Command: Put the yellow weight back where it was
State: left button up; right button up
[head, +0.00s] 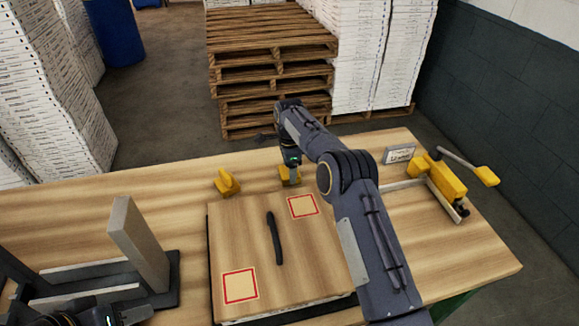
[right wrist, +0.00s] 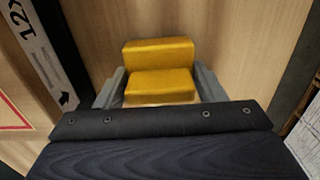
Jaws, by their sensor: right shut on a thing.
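One yellow weight (head: 290,179) is at the far side of the table, just behind the box. My right gripper (head: 290,165) is shut on it from above. In the right wrist view the stepped yellow weight (right wrist: 160,70) sits between the two grey fingers, over bare wood. I cannot tell whether it touches the table. A second yellow weight (head: 228,182) stands on the table to its left, apart from the gripper. My left gripper (head: 105,318) shows only partly at the bottom left edge, and its fingers are not clear.
The box (head: 240,220) has two red-outlined squares and a dark strip on top. A dark frame with an upright grey plate (head: 138,245) stands left. A yellow tool with a lever (head: 445,180) and a small sign (head: 399,154) are at the right. Table is clear at far left.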

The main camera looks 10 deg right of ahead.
jog(key=shift+r, duration=0.1)
jog(key=o, duration=1.7)
jog(key=shift+r, duration=0.5)
notch_tip(320, 180, up, 5)
jog(key=shift+r+b, duration=0.1)
jog(key=shift+b, duration=0.2)
notch_tip(320, 180, up, 5)
jog(key=shift+f+p, duration=0.15)
jog(key=shift+p, duration=0.7)
jog(key=shift+r, duration=0.65)
